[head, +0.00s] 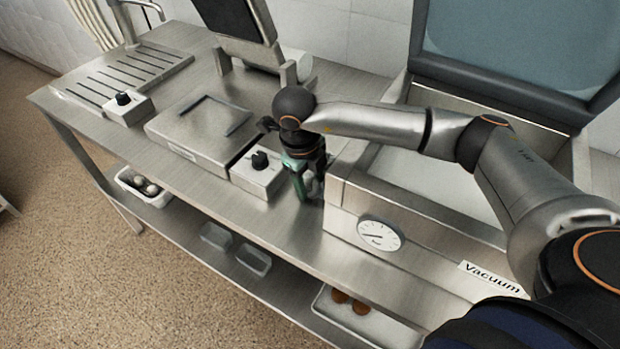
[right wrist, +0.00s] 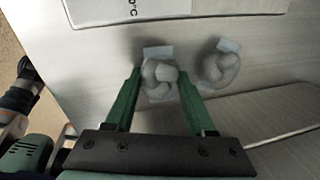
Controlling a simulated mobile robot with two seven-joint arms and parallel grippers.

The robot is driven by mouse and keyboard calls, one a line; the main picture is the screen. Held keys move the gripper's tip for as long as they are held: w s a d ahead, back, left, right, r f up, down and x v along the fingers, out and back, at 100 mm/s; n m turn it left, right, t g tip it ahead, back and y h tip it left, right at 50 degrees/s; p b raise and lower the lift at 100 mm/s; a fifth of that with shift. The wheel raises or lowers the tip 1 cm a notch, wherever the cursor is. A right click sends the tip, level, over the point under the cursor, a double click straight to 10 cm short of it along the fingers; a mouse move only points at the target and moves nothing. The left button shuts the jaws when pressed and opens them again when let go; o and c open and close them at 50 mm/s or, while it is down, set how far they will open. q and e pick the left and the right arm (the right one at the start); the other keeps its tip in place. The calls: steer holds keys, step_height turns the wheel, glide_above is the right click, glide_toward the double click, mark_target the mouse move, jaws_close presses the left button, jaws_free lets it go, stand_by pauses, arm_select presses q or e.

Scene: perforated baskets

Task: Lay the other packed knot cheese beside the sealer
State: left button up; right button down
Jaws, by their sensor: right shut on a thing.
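Two packed knot cheeses show in the right wrist view, pale knots on small light packs. One packed knot cheese (right wrist: 159,77) is between the green fingers of my right gripper (right wrist: 160,92), which is shut on it. The other packed knot cheese (right wrist: 219,68) lies just to its right, apart from the fingers. In the head view my right gripper (head: 302,186) points down at the counter, close to the left end of the steel sealer (head: 352,205) with the round dial and the "Vacuum" label.
A knob box (head: 257,176) and a flat steel plate unit (head: 200,132) stand left of the gripper on the steel counter (head: 285,235). The counter's front strip is clear. A lower shelf holds small grey trays (head: 253,261) and a white bin (head: 140,183).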

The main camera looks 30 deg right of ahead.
steer(key=c, duration=0.7)
jaws_free()
steer(key=shift+f, duration=0.2)
steer(key=o, duration=0.5)
steer(key=shift+c, duration=0.2)
steer(key=shift+r, duration=0.1)
steer(key=shift+r, duration=0.15)
step_height(320, 180, up, 12)
steer(key=a, duration=0.2)
steer(key=shift+s+b, duration=0.35)
steer(key=shift+b, duration=0.1)
steer(key=shift+a, duration=0.1)
